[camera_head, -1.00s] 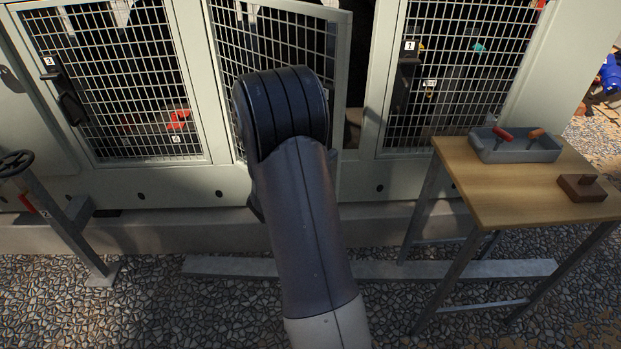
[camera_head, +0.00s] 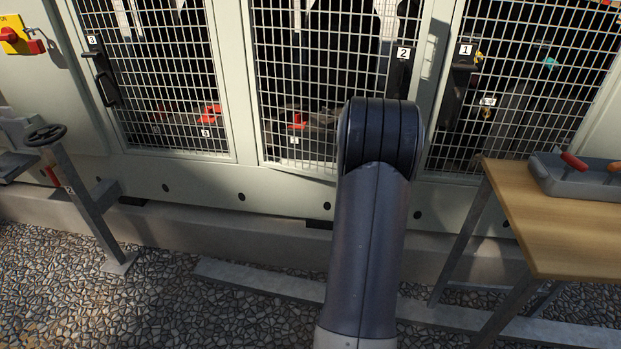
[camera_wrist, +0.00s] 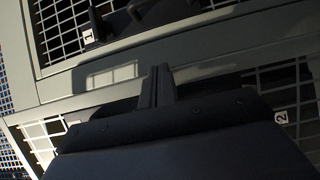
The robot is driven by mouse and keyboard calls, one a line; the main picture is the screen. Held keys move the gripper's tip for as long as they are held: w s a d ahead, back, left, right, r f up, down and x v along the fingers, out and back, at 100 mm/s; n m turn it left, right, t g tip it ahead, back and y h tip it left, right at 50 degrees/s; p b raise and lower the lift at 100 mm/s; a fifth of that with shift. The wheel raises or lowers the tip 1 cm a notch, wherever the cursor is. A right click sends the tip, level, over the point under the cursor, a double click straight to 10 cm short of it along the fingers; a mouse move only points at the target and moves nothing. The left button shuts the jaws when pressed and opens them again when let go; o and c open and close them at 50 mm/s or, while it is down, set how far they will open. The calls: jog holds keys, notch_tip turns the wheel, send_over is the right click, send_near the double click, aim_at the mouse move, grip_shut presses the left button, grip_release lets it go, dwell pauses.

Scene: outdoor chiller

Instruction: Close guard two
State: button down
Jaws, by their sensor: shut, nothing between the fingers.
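Guard two (camera_head: 330,60) is the middle mesh door in the pale green housing, with a "2" label (camera_head: 403,53) and a dark handle (camera_head: 398,78) at its right edge. Its lower edge slants slightly against the frame, so it looks a little ajar. My arm hides its lower right corner. In the wrist view, its "2" label (camera_wrist: 281,117) and mesh show at right. My gripper (camera_wrist: 160,86) is shut and empty, close to the pale frame by the guard's edge; I cannot tell if it touches. In the head view my gripper is hidden behind my arm.
Guard one (camera_head: 535,75) is at right and guard three (camera_head: 150,70) at left. A wooden table (camera_head: 545,235) with a grey tray (camera_head: 585,183) stands at right. A handwheel post (camera_head: 85,195) is at left. A low metal rail (camera_head: 270,283) lies on the gravel.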

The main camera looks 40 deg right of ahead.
jog(key=shift+n+t, duration=0.5)
jog(key=shift+t, duration=0.2)
jog(key=shift+w+d+b, duration=0.3)
jog(key=shift+w+d, duration=0.25)
jog(key=shift+d, duration=0.3)
jog(key=shift+w+d+b, duration=0.25)
jog(key=shift+w+d, duration=0.3)
jog(key=shift+d, duration=0.3)
jog(key=shift+a, duration=0.1)
